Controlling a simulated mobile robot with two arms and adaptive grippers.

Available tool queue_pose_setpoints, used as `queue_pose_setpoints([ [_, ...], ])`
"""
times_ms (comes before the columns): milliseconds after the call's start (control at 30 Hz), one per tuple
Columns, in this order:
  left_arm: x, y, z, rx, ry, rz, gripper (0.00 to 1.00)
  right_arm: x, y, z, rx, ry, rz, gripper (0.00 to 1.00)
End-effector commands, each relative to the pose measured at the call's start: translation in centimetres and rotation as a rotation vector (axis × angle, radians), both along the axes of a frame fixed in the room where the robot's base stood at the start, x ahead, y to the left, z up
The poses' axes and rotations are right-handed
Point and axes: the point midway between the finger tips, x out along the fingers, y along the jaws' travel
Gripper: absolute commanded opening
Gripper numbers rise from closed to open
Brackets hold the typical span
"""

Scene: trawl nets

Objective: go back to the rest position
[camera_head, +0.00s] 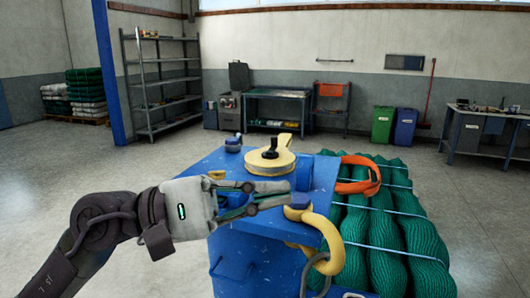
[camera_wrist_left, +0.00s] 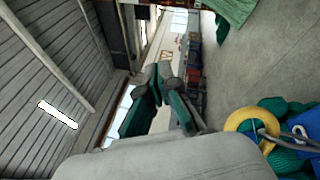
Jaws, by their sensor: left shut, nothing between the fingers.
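My left gripper (camera_head: 272,200) reaches in from the left in the head view, above the near part of the blue stand (camera_head: 228,262). Its fingers are shut with nothing between them, and they also show in the left wrist view (camera_wrist_left: 160,95). The yellow round device (camera_head: 270,160) with a black knob sits on the stand top just behind the gripper. A yellow hook-shaped ring (camera_head: 325,240) hangs at the stand's near right corner, close to the fingertips; a yellow ring also shows in the left wrist view (camera_wrist_left: 240,122). My right gripper is not in view.
Green net bundles (camera_head: 390,230) tied with light cords lie right of the stand. An orange band (camera_head: 362,176) is at the stand's right edge. Shelves (camera_head: 160,85), a workbench (camera_head: 277,95) and bins (camera_head: 383,124) stand at the back. The floor at left is open.

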Motion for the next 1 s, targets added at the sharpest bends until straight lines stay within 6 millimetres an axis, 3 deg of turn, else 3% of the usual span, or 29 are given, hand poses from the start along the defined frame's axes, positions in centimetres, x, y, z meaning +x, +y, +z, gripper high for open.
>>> queue_pose_setpoints([
  [133,2.1,3.1,1.4,-0.483,0.619,-0.089,0.00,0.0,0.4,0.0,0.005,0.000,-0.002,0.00],
  [267,6.5,8.3,-1.2,-0.915,1.152,-0.158,0.00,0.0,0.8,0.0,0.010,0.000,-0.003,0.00],
  [433,10.9,15.2,-11.0,-1.502,1.742,-0.221,0.00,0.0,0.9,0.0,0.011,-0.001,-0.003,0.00],
  [533,11.3,18.0,-18.2,-1.833,1.981,-0.233,0.00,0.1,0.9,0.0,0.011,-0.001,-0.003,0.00],
  [633,9.9,20.0,-25.5,-2.176,2.156,-0.225,0.00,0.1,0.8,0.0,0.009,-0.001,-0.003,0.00],
  [667,9.1,20.4,-27.7,2.236,-2.151,0.214,0.00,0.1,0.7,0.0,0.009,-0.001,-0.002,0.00],
  [800,4.1,21.8,-36.8,2.073,-1.687,0.112,0.00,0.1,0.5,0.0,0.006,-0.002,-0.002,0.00],
  [900,-0.1,22.0,-41.6,1.980,-1.415,0.049,0.00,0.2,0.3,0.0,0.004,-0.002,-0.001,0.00],
  [1000,-4.1,22.0,-44.8,1.909,-1.200,-0.004,0.00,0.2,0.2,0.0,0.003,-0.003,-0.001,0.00],
])
